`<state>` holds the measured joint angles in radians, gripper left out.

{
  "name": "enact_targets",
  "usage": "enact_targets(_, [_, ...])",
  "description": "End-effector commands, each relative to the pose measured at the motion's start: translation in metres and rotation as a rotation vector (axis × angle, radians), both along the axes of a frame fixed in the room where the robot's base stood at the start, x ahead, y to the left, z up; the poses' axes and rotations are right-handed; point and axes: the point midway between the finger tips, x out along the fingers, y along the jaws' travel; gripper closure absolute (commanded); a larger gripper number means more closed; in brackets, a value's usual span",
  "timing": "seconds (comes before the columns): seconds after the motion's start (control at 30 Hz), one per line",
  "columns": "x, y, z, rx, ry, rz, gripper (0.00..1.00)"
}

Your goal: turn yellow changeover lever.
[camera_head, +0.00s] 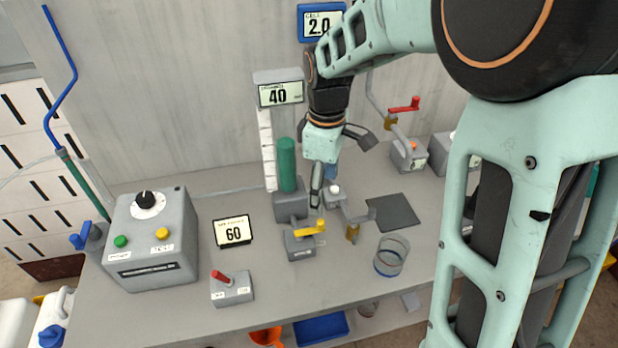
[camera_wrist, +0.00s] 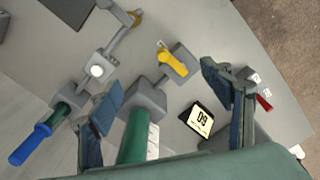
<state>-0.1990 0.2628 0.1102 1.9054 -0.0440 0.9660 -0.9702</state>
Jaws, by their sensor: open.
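The yellow changeover lever (camera_head: 310,229) sits on top of a small grey block (camera_head: 299,246) on the bench, in front of the green cylinder (camera_head: 287,165). In the wrist view the lever (camera_wrist: 173,60) lies above the gap between my fingers, apart from both. My gripper (camera_head: 318,198) points down above and behind the lever in the head view. In the wrist view my gripper (camera_wrist: 165,102) has its two fingers spread wide with nothing between the tips. The green cylinder (camera_wrist: 134,135) shows close below, partly hidden by my gripper's body.
A display reading 60 (camera_head: 233,231) and a red-lever box (camera_head: 231,288) stand left of the lever. A clear beaker (camera_head: 391,256) stands to its right. A grey control box (camera_head: 151,240) is at the far left. A red-handled valve (camera_head: 404,105) is behind right. Bare bench lies in front.

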Motion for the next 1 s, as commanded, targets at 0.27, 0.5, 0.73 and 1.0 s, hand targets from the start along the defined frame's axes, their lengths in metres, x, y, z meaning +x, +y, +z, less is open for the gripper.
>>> enact_targets(0.27, [-0.004,0.004,-0.012,0.005,0.014,0.012,0.28])
enact_targets(0.5, [-0.004,0.003,-0.037,0.004,0.014,0.011,0.28])
enact_targets(0.73, [-0.004,0.003,-0.065,0.004,0.012,0.01,0.28])
enact_targets(1.0, [-0.004,0.003,-0.096,0.004,0.012,0.01,0.28])
